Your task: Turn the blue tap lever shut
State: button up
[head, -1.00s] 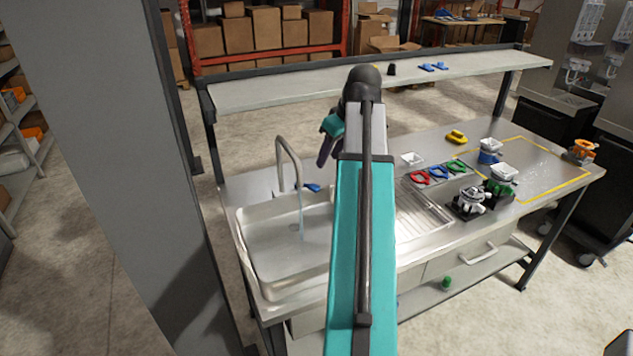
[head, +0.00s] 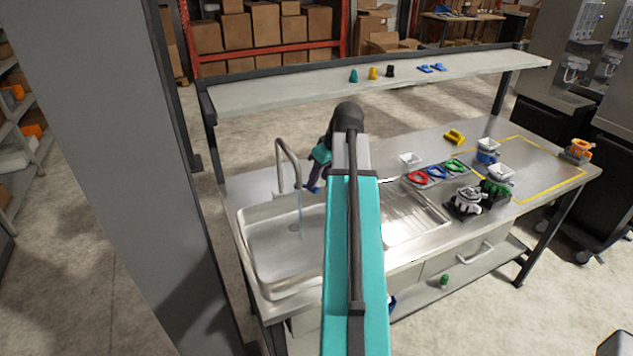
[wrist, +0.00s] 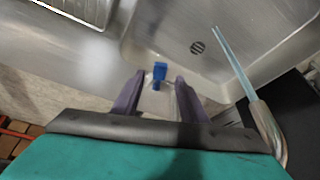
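The blue tap lever (wrist: 160,70) shows in the wrist view, in line with the gap between my fingertips and slightly beyond them. My gripper (wrist: 159,82) is open, with one dark purple finger on each side of the lever's line. I cannot tell whether either finger touches it. In the head view my gripper (head: 313,186) is beside the base of the metal tap (head: 283,160), and my arm or fingers hide most of the lever there. Water (head: 300,218) runs from the spout into the sink (head: 262,250); the stream (wrist: 232,58) also shows in the wrist view.
The curved spout (wrist: 268,128) stands close to the right of my gripper in the wrist view. A raised shelf (head: 260,92) spans the back of the bench. A drainboard (head: 405,215), coloured rings and several dispenser parts lie to the right.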

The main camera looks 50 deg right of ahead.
aim_at(317, 189)
jog(key=shift+p+x, duration=0.45)
jog(key=shift+x, duration=1.35)
grip_shut()
